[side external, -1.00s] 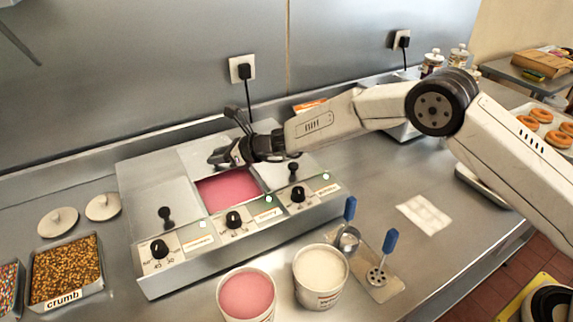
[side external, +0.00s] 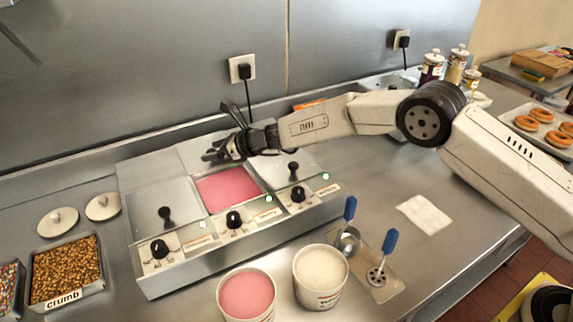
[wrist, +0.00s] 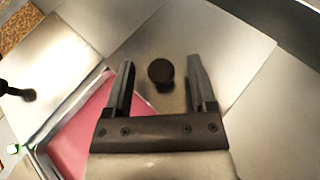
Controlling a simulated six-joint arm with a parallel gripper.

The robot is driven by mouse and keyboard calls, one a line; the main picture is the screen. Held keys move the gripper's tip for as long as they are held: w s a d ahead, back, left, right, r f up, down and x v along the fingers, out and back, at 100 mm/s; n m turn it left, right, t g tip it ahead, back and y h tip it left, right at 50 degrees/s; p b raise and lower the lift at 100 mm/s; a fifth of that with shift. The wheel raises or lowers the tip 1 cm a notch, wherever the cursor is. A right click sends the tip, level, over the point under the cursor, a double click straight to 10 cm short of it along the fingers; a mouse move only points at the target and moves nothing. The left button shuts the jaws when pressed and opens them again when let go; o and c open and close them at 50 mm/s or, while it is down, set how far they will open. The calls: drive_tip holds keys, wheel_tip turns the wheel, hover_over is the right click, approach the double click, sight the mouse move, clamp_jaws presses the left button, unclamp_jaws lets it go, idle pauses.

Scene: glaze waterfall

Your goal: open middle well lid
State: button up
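The middle well (side external: 228,188) is uncovered and shows pink glaze; the pink also shows in the wrist view (wrist: 78,128). The middle lid (wrist: 140,45), a flat metal plate with a dark round knob (wrist: 160,72), lies behind the opening. My gripper (side external: 212,156) is above the lid at the back of the opening. In the wrist view its two fingers (wrist: 160,64) are apart, one on each side of the knob, with gaps to it. The side view mostly hides the knob behind the gripper.
The left lid (side external: 165,205) and right lid (side external: 292,170) cover their wells, each with a dark knob. Dials line the front panel. A pink tub (side external: 246,296), a white tub (side external: 320,275) and blue-handled tools (side external: 382,258) stand in front. The wall is behind.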

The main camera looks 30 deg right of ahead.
drive_tip(key=shift+d, duration=0.1)
drive_tip(key=v, duration=0.7)
drive_tip(key=shift+s+d+r, duration=0.15)
drive_tip(key=shift+s+r, duration=0.05)
drive_tip(key=shift+s, duration=0.05)
idle(0.4)
drive_tip(key=shift+s, duration=0.1)
idle(0.4)
